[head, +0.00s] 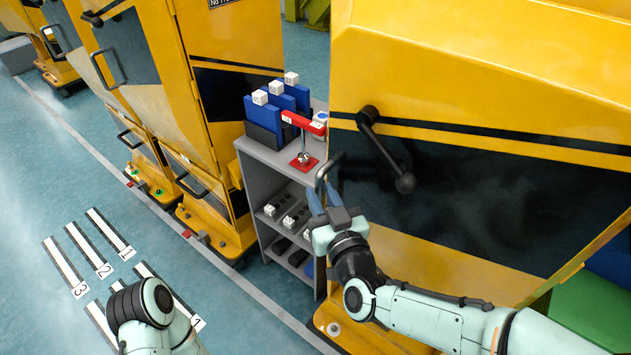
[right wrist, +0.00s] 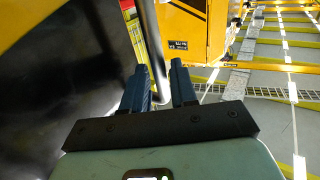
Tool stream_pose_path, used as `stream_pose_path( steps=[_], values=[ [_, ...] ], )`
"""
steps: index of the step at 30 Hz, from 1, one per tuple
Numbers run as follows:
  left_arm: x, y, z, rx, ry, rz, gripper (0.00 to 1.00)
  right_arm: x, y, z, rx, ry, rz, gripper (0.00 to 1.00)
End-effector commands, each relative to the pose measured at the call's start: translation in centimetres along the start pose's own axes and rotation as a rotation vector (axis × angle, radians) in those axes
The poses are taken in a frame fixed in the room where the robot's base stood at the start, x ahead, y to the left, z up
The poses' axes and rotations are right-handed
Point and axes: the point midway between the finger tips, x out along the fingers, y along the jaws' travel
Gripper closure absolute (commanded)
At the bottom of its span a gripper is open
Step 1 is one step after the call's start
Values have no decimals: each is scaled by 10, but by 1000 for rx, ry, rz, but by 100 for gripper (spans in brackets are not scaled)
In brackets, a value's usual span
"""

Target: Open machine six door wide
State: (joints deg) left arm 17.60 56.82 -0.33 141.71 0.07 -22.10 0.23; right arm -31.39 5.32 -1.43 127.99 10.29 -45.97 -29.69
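The large yellow machine (head: 480,95) at right in the head view has a door with a dark window (head: 450,190). No number six shows on it. A grey bar handle (head: 322,168) stands at the door's left edge; it also shows as an upright bar in the right wrist view (right wrist: 151,40). My right gripper (head: 317,200) is at the handle's lower part. Its blue fingers (right wrist: 160,78) stand apart, one on each side of the bar, with a small gap visible. My left arm shows at bottom left, but its gripper does not.
More yellow machines (head: 140,80) stand at left. The teal floor (head: 40,170) is open there.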

Motion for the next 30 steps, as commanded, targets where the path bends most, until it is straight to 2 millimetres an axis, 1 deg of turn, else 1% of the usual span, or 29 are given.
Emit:
stream_pose_path(
  steps=[1,3,7,12,18,19,21,30],
  values=[
    [-2,1,0,0,1,0,100,10,0,0,-1,-1,1,73],
    [-4,1,0,0,1,0,100,20,0,0,0,0,1,73],
    [-5,2,0,1,2,1,100,32,0,0,0,0,0,73],
    [-6,2,0,1,2,1,100,38,0,0,0,0,1,73],
    [-5,2,0,1,2,1,100,38,0,0,0,0,1,73],
    [-5,2,0,1,2,1,100,38,0,0,0,0,0,79],
    [-5,2,0,1,2,1,100,38,0,0,1,0,0,100],
    [-5,2,0,1,2,0,100,37,0,0,1,0,0,100]
  ],
)
